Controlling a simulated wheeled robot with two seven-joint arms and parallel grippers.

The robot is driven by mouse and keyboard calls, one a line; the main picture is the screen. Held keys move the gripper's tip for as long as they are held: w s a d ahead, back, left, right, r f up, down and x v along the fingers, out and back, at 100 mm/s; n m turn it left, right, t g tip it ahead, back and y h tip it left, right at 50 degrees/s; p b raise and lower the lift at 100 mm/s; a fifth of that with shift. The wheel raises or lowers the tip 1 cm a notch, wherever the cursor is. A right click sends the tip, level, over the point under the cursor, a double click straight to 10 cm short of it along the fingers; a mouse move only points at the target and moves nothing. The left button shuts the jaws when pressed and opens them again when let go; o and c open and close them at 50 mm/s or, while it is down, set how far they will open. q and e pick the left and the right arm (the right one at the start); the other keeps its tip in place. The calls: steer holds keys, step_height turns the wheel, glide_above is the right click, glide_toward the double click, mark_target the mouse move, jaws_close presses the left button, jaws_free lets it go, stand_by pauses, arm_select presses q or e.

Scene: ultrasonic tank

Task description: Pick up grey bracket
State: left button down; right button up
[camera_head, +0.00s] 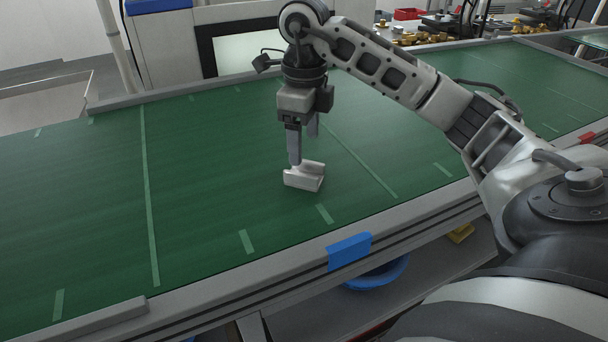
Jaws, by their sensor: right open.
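The grey bracket (303,181) is a small, light grey, angled piece lying on the green table surface (220,170) near the middle of the view. My right gripper (301,150) points down just above it. Its jaws are open, and one finger comes down at the bracket's back left edge. The other finger is higher in the picture, behind. I cannot tell whether the near finger touches the bracket. My left gripper is not in view.
Light green tape strips (148,190) mark the otherwise clear table. A blue clip (349,251) sits on the front rail. A blue bowl (378,274) is on the shelf below. Brass parts and a red bin (408,14) stand at the back right.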

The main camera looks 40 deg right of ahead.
mark_target(304, 167)
steer(key=shift+s+a+f+p, duration=0.1)
steer(key=shift+f+p, duration=0.2)
steer(key=shift+f, duration=1.4)
steer(key=shift+s+a+f+p, duration=0.1)
steer(key=shift+f+p, duration=0.2)
steer(key=shift+f, duration=1.4)
steer(key=c, duration=1.1)
steer(key=shift+c, duration=0.7)
steer(key=shift+r, duration=0.15)
